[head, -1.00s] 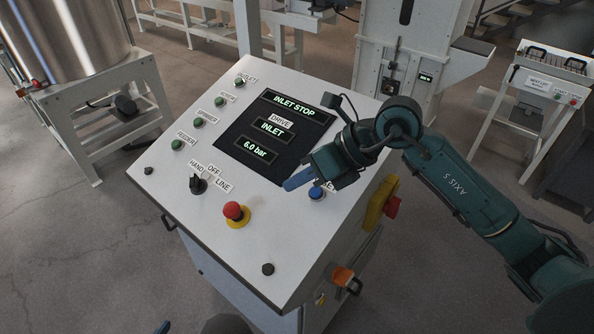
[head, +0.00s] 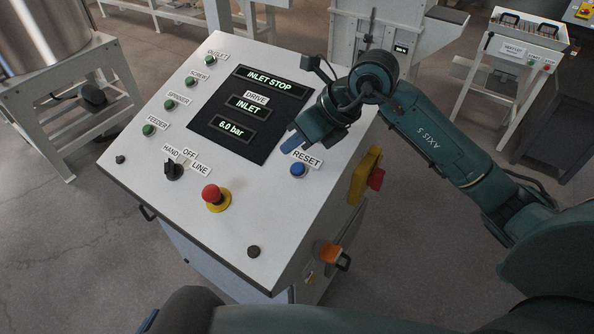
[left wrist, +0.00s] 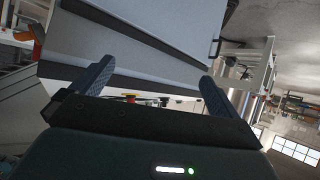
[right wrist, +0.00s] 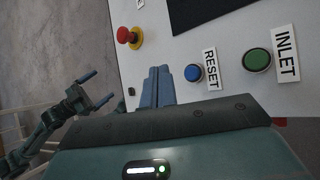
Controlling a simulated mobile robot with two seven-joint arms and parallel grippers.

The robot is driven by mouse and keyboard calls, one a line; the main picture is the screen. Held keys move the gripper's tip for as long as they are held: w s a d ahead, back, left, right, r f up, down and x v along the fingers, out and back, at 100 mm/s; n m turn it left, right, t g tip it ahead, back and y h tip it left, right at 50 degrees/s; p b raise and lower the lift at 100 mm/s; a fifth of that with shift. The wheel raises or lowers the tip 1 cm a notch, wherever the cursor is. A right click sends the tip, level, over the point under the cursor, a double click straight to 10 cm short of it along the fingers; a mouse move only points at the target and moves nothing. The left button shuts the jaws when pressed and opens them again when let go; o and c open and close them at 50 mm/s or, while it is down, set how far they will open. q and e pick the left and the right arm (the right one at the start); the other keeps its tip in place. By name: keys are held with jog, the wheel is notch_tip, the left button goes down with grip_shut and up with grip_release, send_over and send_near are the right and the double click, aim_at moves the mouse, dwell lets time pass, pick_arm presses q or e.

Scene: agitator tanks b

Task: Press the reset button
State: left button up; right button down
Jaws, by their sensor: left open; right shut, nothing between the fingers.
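The blue reset button (head: 298,170) sits on the right side of the sloping white panel (head: 230,200), beside its RESET label (head: 306,158). It also shows in the right wrist view (right wrist: 193,72). My right gripper (head: 289,145) is shut and empty. Its fingertips are just above the button in the head view, apart from it. In the right wrist view the shut fingers (right wrist: 158,72) lie left of the button. My left gripper (left wrist: 156,70) is open and empty, low by the console's side; the right wrist view shows it (right wrist: 98,88) away from the panel.
A red emergency stop (head: 211,193) and a black selector knob (head: 173,170) stand on the panel. A dark screen (head: 248,112) reads INLET STOP. A green INLET button (right wrist: 257,60) is close to the reset button. A yellow and red switch (head: 366,178) juts from the console's right side.

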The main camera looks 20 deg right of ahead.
jog(key=b, duration=0.2)
send_over(300, 172)
jog(key=f, duration=0.4)
jog(key=shift+s+a, duration=0.2)
jog(key=shift+a, duration=0.1)
jog(key=shift+w+d+f+b, duration=0.15)
jog(key=shift+f+b, duration=0.4)
jog(key=shift+b, duration=0.1)
jog(key=shift+f, duration=0.1)
pick_arm(q)
jog(key=shift+w+d+f+n+t+h, duration=0.3)
jog(key=shift+w+f, duration=0.1)
jog(key=shift+f, duration=0.25)
pick_arm(e)
jog(key=shift+d, duration=0.1)
pick_arm(q)
jog(key=shift+s+d+f, duration=0.1)
jog(key=shift+s+f, duration=0.05)
jog(key=shift+f, duration=0.1)
pick_arm(e)
jog(key=shift+f, duration=0.1)
pick_arm(q)
jog(key=shift+f+b, duration=0.4)
jog(key=shift+b, duration=0.15)
pick_arm(e)
jog(key=shift+w+f, duration=0.1)
jog(key=shift+f, duration=0.25)
